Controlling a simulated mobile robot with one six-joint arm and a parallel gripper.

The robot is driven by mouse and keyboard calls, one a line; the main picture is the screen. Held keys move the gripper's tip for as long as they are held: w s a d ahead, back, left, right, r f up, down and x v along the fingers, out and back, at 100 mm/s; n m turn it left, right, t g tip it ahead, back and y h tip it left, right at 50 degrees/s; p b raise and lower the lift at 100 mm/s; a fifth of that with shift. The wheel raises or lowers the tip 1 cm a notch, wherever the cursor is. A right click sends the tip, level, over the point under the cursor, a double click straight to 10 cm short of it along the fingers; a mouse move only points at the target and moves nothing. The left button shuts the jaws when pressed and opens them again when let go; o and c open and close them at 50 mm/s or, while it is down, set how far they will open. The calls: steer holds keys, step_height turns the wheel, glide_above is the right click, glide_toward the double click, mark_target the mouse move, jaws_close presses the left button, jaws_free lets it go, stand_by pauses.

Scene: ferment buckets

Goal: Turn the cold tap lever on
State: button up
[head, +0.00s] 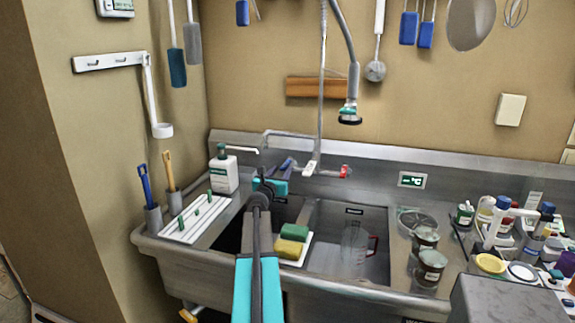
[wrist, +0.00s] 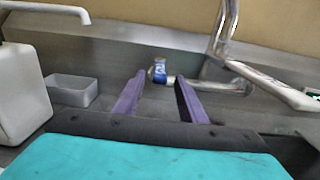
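The cold tap lever (wrist: 159,72) has a blue end and sits on the chrome tap body against the sink's back wall. In the wrist view it is straight ahead, framed between the purple fingertips of my gripper (wrist: 158,80). The fingers are apart with nothing held, and I see no clear contact with the lever. In the head view my gripper (head: 279,165) is over the back of the left basin, and the blue lever is hard to tell from the fingers there. The red-marked hot lever (head: 345,171) is at the tap's right end.
A white soap bottle (head: 224,172) stands left of my gripper, its spout pointing right. The tall spray hose (head: 353,75) rises behind the sink. Cans and bottles crowd the right counter.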

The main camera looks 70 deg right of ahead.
mark_target(287, 163)
steer(key=shift+w+d+p, duration=0.15)
steer(key=shift+d+p, duration=0.15)
steer(key=shift+d, duration=1.75)
steer(key=shift+w+d+p, duration=0.1)
steer(key=shift+d+p, duration=0.15)
steer(key=shift+d, duration=1.8)
jaws_close()
